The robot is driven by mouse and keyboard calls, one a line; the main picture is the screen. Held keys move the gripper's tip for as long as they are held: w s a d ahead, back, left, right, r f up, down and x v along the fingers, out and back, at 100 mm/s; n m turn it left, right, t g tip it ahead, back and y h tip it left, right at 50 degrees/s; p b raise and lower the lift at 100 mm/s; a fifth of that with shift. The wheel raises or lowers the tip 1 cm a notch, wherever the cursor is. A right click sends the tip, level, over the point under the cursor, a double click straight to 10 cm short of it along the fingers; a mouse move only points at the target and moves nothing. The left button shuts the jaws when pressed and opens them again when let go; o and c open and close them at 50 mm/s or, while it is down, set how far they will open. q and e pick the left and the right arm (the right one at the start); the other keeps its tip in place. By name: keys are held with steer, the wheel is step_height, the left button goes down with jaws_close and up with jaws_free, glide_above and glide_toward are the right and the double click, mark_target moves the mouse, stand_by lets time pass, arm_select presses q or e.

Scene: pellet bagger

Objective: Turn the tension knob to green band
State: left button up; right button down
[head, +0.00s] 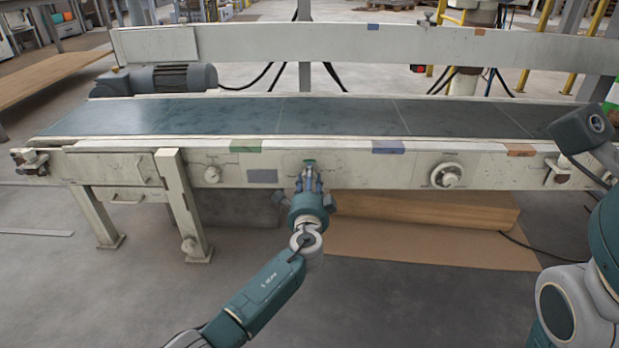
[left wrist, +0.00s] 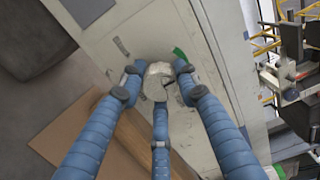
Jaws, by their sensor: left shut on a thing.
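The tension knob (left wrist: 157,80) is a pale, worn knob on the cream side panel of the conveyor. In the left wrist view the blue fingers of my left gripper (left wrist: 158,88) are closed around it. In the head view my left gripper (head: 309,180) is at the panel and hides most of the knob. The green band (head: 309,162) shows just above the fingertips; it also shows in the left wrist view (left wrist: 180,54), beside the knob. I cannot make out a pointer on the knob. My right gripper's fingers are not visible.
The conveyor's dark belt (head: 330,116) runs across above the panel. Another round dial (head: 446,176) sits to the right. Green tape (head: 245,146), blue tape (head: 388,147) and orange tape (head: 520,150) mark the frame edge. A cardboard-coloured box (head: 430,208) lies under the conveyor.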

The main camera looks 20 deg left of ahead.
arm_select(q)
steer(key=shift+f, duration=0.1)
steer(key=o, duration=1.1)
steer(key=shift+o, duration=0.2)
steer(key=v, duration=1.2)
steer(key=shift+d, duration=0.1)
